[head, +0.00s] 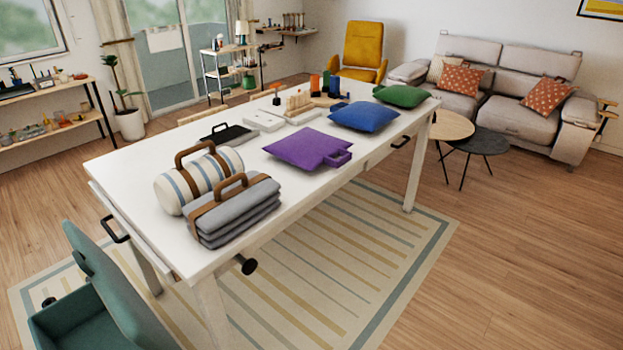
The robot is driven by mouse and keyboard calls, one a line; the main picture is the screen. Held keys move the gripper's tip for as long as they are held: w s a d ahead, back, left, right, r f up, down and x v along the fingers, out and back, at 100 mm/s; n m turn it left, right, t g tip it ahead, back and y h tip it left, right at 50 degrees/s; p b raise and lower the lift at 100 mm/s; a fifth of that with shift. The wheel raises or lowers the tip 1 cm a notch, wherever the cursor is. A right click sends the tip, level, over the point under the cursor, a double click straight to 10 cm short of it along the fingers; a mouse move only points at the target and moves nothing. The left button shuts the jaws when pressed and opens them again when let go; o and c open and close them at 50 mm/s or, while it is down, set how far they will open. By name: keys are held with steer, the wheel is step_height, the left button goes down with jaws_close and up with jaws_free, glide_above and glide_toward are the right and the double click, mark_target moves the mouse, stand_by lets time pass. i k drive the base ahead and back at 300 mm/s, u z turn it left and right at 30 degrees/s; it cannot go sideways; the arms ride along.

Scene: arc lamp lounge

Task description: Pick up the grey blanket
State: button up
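The grey blanket (240,214) lies folded in several layers on the near end of the white table (120,171). A brown strap with an upright handle wraps around it. Its near side sits close to the table's front edge. A striped rolled blanket (190,181) with its own brown strap and handle lies right behind it, very close; I cannot tell whether they touch. My gripper is not in view.
A purple cushion (297,147), a blue cushion (364,117), a green cushion (402,96) and a black flat case (229,134) lie farther along the table. A green chair (110,285) stands at the table's near left corner.

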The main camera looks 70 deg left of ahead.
mark_target(236, 204)
steer(key=u, duration=3.3)
steer(key=i, duration=1.65)
steer(key=z, duration=0.05)
